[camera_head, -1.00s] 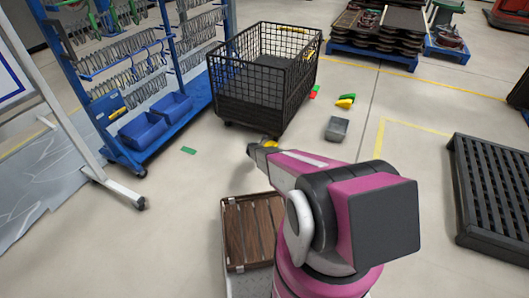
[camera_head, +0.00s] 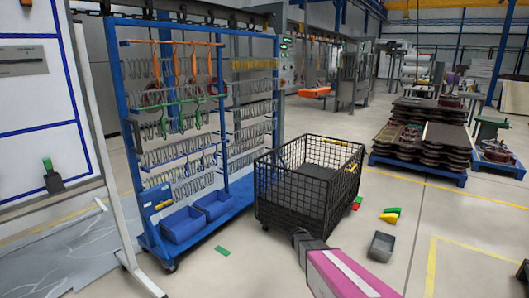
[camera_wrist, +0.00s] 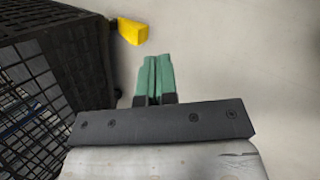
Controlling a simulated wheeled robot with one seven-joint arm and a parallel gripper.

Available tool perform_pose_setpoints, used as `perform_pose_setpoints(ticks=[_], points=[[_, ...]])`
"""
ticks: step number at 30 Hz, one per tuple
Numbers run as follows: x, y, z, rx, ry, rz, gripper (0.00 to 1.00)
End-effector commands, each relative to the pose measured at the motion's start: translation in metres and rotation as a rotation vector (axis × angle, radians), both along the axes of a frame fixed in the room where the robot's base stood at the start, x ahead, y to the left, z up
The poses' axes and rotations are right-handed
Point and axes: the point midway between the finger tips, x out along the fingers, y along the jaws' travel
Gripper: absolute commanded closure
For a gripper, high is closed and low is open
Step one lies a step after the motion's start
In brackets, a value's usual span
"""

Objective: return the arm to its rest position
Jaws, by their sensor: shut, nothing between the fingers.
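My gripper (camera_wrist: 154,80) shows in the wrist view as two green fingers side by side, shut with nothing between them. It points over bare floor. In the head view the end of my pink and grey arm (camera_head: 325,262) reaches up from the bottom edge, in front of the black mesh cart. My fingertips cannot be made out in the head view.
The black mesh cart (camera_head: 290,212) is close; it fills the left of the wrist view (camera_wrist: 50,80). A yellow piece (camera_wrist: 132,30) lies near it. A blue hook rack (camera_head: 135,185) stands left. A grey bin (camera_head: 381,246) and coloured pieces (camera_head: 390,216) lie right.

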Motion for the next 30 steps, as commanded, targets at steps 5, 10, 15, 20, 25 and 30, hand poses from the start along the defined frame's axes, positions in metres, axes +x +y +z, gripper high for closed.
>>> perform_pose_setpoints(ticks=[5, 10, 15, 20, 25, 30], points=[[-0.099, 0.004, 0.092, 0.242, -0.056, -0.474, 1.00], [-0.174, 0.019, 0.152, 0.429, -0.056, -0.869, 1.00], [-0.218, 0.032, 0.186, 0.533, -0.030, -1.115, 1.00], [-0.229, 0.037, 0.196, 0.565, -0.017, -1.195, 1.00], [-0.228, 0.037, 0.195, 0.565, -0.016, -1.199, 1.00], [-0.228, 0.037, 0.195, 0.565, -0.017, -1.198, 1.00]])
